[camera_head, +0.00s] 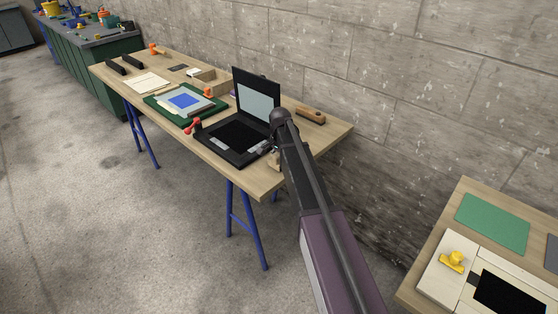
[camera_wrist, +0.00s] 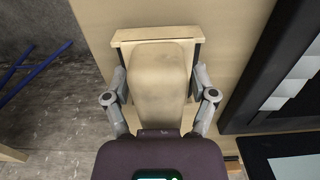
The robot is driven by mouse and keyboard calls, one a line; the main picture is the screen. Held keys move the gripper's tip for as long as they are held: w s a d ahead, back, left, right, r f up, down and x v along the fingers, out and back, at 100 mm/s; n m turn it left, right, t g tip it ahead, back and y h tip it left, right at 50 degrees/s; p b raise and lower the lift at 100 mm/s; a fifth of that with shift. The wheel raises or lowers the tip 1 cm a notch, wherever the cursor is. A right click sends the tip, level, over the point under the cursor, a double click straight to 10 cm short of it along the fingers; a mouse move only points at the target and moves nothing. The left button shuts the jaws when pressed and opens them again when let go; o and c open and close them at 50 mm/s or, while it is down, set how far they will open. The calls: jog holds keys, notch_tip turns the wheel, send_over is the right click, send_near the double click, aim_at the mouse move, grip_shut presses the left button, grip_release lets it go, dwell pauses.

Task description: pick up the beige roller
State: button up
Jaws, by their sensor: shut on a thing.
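The beige roller (camera_wrist: 158,85) fills the middle of the wrist view, with a rounded beige body and a paler bar across its far end. My gripper (camera_wrist: 159,76) has one finger on each side of it and is shut on it. In the head view my gripper (camera_head: 266,148) is at the near right part of the wooden table, beside the open black case. A small beige piece of the roller (camera_head: 277,161) shows there, mostly hidden by my arm. I cannot tell whether it touches the tabletop.
The open black case (camera_head: 237,137) stands close beside my gripper. A wooden-handled tool (camera_head: 311,115) lies behind it. A green mat (camera_head: 186,105) and a red item (camera_head: 191,126) lie left. Another table with a yellow object (camera_head: 452,261) stands at the lower right. A concrete wall is behind.

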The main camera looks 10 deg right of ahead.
jog(key=shift+r, duration=0.1)
notch_tip(320, 180, up, 4)
jog(key=p, duration=0.4)
jog(key=s+d+p, duration=0.1)
jog(key=s+d, duration=0.2)
jog(key=s, duration=1.2)
jog(key=shift+s+d+r, duration=0.2)
jog(key=shift+s+r, duration=0.15)
jog(key=shift+r, duration=0.05)
jog(key=o, duration=0.5)
jog(key=c, duration=0.3)
jog(key=shift+c, duration=0.2)
